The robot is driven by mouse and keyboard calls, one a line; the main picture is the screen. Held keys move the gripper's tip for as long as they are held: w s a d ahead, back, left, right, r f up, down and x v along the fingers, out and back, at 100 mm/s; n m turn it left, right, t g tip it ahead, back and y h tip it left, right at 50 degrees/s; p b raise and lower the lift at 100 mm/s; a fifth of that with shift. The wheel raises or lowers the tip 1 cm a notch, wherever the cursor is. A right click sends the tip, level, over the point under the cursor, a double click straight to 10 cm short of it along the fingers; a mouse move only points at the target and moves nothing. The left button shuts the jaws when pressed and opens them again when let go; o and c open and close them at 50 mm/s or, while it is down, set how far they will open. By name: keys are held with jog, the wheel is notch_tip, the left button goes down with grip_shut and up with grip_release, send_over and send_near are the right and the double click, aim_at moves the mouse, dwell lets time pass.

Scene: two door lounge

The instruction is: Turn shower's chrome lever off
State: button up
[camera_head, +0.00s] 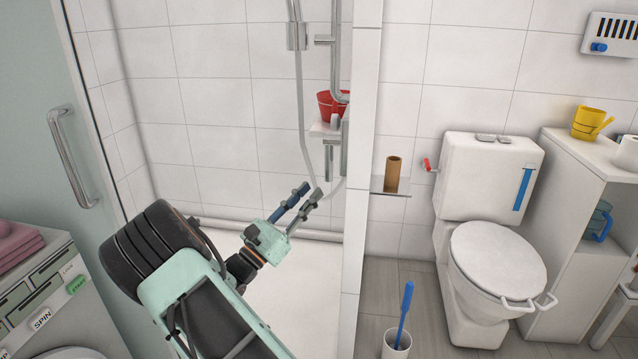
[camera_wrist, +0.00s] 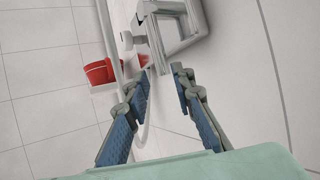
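The shower's chrome fittings show in the head view, with a grey, upright, lever-like bar (camera_head: 328,163) hanging below the small shelf. In the wrist view, angular chrome metalwork (camera_wrist: 182,44) stands just beyond my fingertips; I cannot tell which part is the lever. My gripper (camera_head: 311,191) reaches into the shower, below and slightly left of the bar. Its blue-padded fingers are apart with nothing between them, as the wrist view (camera_wrist: 160,72) shows. The fingertips seem close to the metalwork; contact cannot be told.
A red bucket (camera_head: 329,105) sits on a small shelf (camera_head: 325,131) above the fittings. A pale hose (camera_head: 301,95) hangs beside them. A tiled partition edge (camera_head: 361,200) stands right of my gripper.

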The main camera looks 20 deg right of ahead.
jog(key=v, duration=0.6)
